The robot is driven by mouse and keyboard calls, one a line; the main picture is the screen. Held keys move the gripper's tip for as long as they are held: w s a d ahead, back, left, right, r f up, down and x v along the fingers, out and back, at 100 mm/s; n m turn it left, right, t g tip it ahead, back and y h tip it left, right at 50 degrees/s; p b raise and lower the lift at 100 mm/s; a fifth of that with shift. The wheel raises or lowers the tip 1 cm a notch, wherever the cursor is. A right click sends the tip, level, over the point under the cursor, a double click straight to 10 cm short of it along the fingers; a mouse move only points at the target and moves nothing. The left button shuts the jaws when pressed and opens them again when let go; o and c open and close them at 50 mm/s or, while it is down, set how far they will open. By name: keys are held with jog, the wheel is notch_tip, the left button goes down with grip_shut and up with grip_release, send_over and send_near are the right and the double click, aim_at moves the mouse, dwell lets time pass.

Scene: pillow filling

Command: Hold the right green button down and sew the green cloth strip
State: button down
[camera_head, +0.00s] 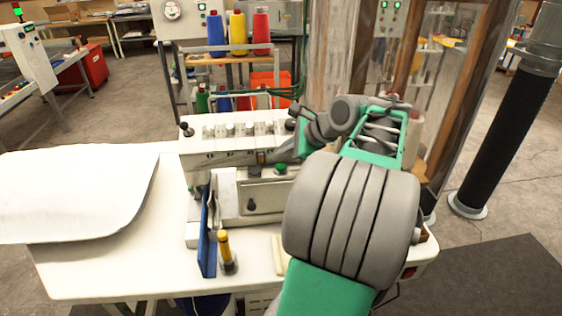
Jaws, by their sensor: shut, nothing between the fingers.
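A white sewing machine (235,135) stands on the white table. A green button (280,168) sits on its front ledge, with a dark round button (254,171) to its left. My arm reaches up from the bottom and bends left over the machine. My gripper (272,159) is small and partly hidden by its own links; it is shut and empty, just above and close to the green button. I cannot tell whether it touches the button. I make out no green cloth strip; my arm covers the machine's right side.
A large white cloth piece (75,195) lies on the table's left. A blue plate (207,235) and a yellow-topped post (225,248) stand in front of the machine. Thread cones (238,32) stand on a rack behind. A wooden-framed partition (335,50) rises behind my arm.

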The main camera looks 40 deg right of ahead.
aim_at(284, 167)
jog(key=shift+r+p, duration=2)
jog(key=shift+p, duration=0.05)
jog(key=shift+f, duration=0.1)
jog(key=w+a+f+n+g+b, duration=0.1)
jog(key=w+a+f+n+g, duration=0.15)
jog(key=a+n, duration=1.3)
jog(key=s+a+f+n, duration=0.2)
jog(key=s+a+n, duration=0.1)
jog(key=a, duration=0.2)
jog(key=s+a+f+n+g+b, duration=0.1)
jog(key=s+a+f+n, duration=0.1)
jog(key=s+a+n, duration=0.1)
jog(key=s+a+f+n+g+h, duration=0.1)
jog(key=s+a+f+n, duration=0.1)
jog(key=s+a+n, duration=0.2)
jog(key=s+a, duration=0.1)
jog(key=a, duration=0.2)
jog(key=shift+a+f, duration=0.3)
jog(key=shift+f, duration=0.05)
